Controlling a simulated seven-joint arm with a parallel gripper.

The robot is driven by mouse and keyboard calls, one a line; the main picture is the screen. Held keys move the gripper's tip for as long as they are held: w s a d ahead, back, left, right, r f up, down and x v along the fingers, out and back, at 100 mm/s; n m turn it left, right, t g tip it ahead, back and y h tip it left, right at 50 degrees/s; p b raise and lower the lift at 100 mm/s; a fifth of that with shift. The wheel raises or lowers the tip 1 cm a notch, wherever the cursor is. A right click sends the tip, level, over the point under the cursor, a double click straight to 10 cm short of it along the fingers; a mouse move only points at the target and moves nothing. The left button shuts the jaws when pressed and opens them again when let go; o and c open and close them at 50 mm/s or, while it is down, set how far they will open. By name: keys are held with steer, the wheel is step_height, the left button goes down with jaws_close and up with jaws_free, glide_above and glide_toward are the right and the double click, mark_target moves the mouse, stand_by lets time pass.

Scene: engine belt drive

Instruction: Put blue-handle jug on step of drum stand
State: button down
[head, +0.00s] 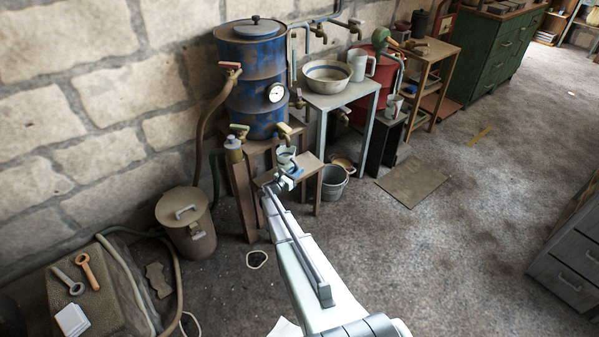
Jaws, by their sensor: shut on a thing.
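The blue drum (249,98) stands on a brown wooden drum stand (240,195) against the stone wall. A lower wooden step (309,178) juts out at the stand's front right. A small grey jug (285,154) appears upright over the step, below the drum's taps. Its blue handle (295,171) faces me. My gripper (287,179) reaches in from the front and is shut on the handle. The fingers are small and partly hidden. I cannot tell whether the jug's base touches the step.
A bucket (333,182) is on the floor to the right. A side table (340,96) bears a basin (327,76) and a white jug (361,65). A lidded bin (186,226) stands left.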

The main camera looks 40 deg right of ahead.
steer(key=shift+w+d+f, duration=0.2)
steer(key=shift+d+f, duration=0.5)
steer(key=shift+d, duration=0.35)
steer(key=shift+f, duration=0.2)
steer(key=c, duration=1)
jaws_free()
